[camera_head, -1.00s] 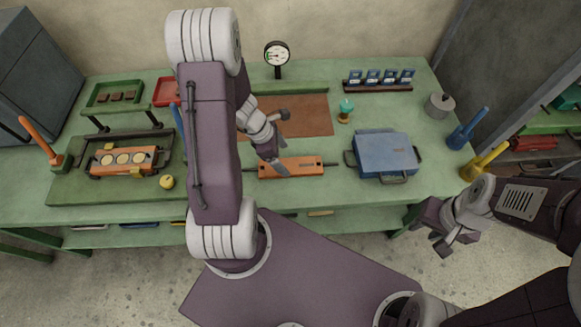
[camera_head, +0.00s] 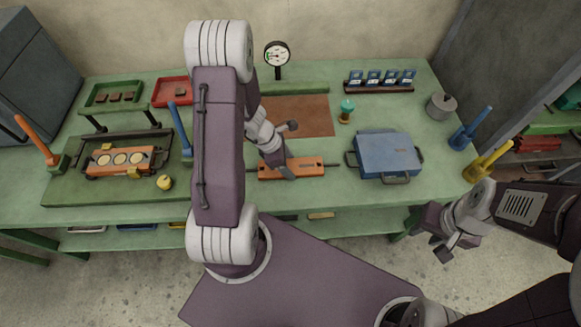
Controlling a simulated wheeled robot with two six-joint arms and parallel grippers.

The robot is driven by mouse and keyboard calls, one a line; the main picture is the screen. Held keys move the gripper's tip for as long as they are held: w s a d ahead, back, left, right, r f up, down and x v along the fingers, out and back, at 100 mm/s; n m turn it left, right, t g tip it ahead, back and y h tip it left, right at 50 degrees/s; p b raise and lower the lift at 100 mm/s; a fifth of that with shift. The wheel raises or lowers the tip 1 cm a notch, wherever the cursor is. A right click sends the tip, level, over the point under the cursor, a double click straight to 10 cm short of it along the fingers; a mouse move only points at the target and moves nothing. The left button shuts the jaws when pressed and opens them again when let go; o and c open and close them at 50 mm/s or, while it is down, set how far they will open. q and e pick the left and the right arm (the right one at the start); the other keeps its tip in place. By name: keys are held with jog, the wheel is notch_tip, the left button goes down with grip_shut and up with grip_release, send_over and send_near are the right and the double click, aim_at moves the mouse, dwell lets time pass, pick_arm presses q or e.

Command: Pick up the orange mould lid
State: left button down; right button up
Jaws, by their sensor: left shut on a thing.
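The orange mould lid (camera_head: 308,167) is a flat orange bar with a thin dark rod end at its right, lying at the front middle of the green bench. My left gripper (camera_head: 287,171) is down on the lid near its middle and is shut on it. The gripper hides part of the lid, and my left arm stands close to its left end. An orange mould with several pale round cavities (camera_head: 121,160) sits in a dark frame at the left. My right gripper (camera_head: 446,241) hangs off the bench at the right; its jaws look apart and empty.
A blue case (camera_head: 386,155) stands right of the lid. A yellow knob (camera_head: 164,182) and a blue-handled tool (camera_head: 181,127) are at the left. A brown mat (camera_head: 305,115), a small teal-topped piece (camera_head: 346,109) and a dial gauge (camera_head: 277,57) are behind. Blue and yellow handles (camera_head: 487,160) stand at the right edge.

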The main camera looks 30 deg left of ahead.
aim_at(289, 166)
pick_arm(q)
jog(key=shift+r, duration=0.1)
notch_tip(289, 166, up, 4)
jog(key=shift+w+r+p, duration=0.1)
jog(key=shift+r+p, duration=0.15)
jog(key=shift+p, duration=1)
jog(key=w+d+r+p, duration=0.1)
jog(key=d+r+p, duration=0.1)
jog(key=d+r, duration=0.4)
jog(key=d, duration=0.5)
jog(key=shift+d+r, duration=0.2)
jog(key=shift+d, duration=0.1)
